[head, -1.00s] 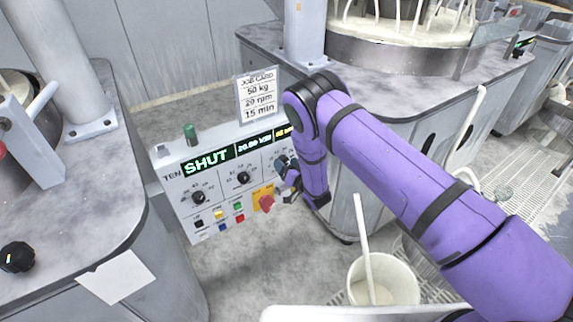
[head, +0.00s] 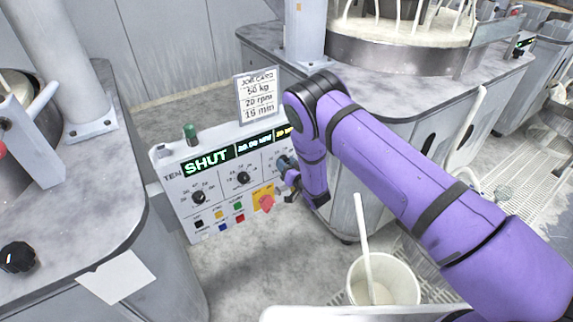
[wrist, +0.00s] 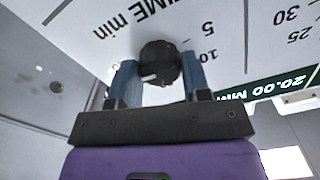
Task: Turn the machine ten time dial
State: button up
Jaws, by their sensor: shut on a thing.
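The machine ten control panel (head: 220,207) stands in the middle left of the head view, with "TEN" and a green "SHUT" display at its top. Its time dial (wrist: 160,62) is a black knob with a pale pointer mark, seen in the wrist view beside the "TIME min" label and the marks 5 and 10. My gripper (wrist: 157,75) is shut on the dial, one blue finger on each side. In the head view my gripper (head: 285,166) is at the panel's right end, where the arm hides the dial.
A job card (head: 257,97) reading 50 kg, 29 rpm, 15 min stands above the panel. A red knob (head: 266,203) on a yellow plate is just below my gripper. A white bucket (head: 384,281) stands on the floor at right. A platen machine (head: 400,50) is behind my arm.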

jog(key=n, duration=2.2)
jog(key=shift+s+f+n, duration=0.1)
jog(key=shift+n, duration=0.3)
dwell(0.3)
jog(key=o, duration=0.9)
jog(key=v, duration=1)
jog(key=shift+s+d, duration=0.3)
